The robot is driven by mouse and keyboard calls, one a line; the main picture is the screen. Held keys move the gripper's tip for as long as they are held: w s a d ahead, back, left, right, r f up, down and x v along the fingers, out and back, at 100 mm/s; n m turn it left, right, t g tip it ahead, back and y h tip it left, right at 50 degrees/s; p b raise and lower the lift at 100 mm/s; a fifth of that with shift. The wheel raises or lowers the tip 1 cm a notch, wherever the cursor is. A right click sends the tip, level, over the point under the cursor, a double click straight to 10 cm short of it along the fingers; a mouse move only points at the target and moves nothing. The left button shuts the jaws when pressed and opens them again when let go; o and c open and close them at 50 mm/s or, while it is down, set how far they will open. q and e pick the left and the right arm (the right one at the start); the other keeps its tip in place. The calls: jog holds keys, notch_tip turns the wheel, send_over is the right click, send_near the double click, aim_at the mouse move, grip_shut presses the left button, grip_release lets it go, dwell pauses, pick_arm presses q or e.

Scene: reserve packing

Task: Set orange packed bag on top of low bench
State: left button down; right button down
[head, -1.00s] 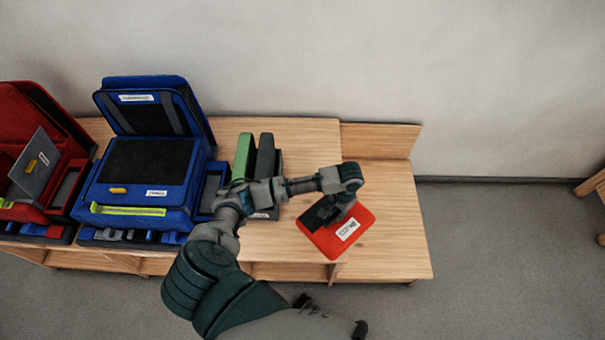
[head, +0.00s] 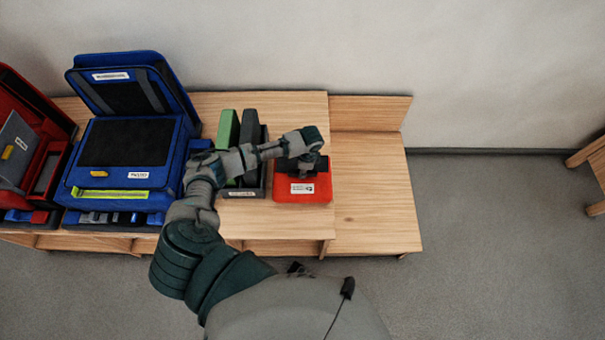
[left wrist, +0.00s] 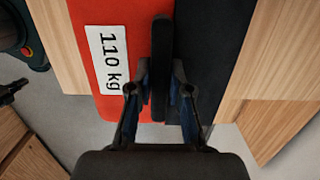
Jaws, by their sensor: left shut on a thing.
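The orange packed bag (head: 303,190), red-orange with a white label and a black part, is over the right end of the higher wooden top in the head view. It also fills the middle of the left wrist view (left wrist: 103,90), label reading "110 kg". My left gripper (left wrist: 160,88) is shut on its upright black handle (left wrist: 161,50). In the head view the left gripper (head: 305,163) hides part of the bag. I cannot tell whether the bag touches the top. The low bench (head: 375,195), pale wood, is just right of the bag and bare. My right gripper is not in view.
A dark tray (head: 256,190) with green and grey upright pieces stands left of the bag. An open blue case (head: 125,185) and a red case (head: 52,150) are farther left. A low back board (head: 370,112) edges the low bench. Grey floor lies in front and right.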

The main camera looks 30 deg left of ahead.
pick_arm(q)
notch_tip(320, 180, down, 3)
jog(key=shift+r, duration=0.1)
jog(key=shift+f+b, duration=0.3)
jog(key=shift+f, duration=0.1)
jog(key=c, duration=1.1)
grip_release()
jog(key=shift+s, duration=0.1)
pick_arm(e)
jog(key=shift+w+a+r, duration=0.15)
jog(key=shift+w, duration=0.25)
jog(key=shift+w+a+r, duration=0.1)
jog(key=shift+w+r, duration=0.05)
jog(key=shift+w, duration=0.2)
pick_arm(q)
jog(key=shift+r, duration=0.3)
jog(key=r, duration=0.3)
jog(key=r+p, duration=0.1)
jog(key=r, duration=0.3)
jog(key=d+r, duration=0.1)
jog(key=r, duration=0.3)
jog(key=shift+w+r+p, duration=0.2)
jog(key=shift+w+p, duration=0.15)
jog(key=shift+w, duration=0.05)
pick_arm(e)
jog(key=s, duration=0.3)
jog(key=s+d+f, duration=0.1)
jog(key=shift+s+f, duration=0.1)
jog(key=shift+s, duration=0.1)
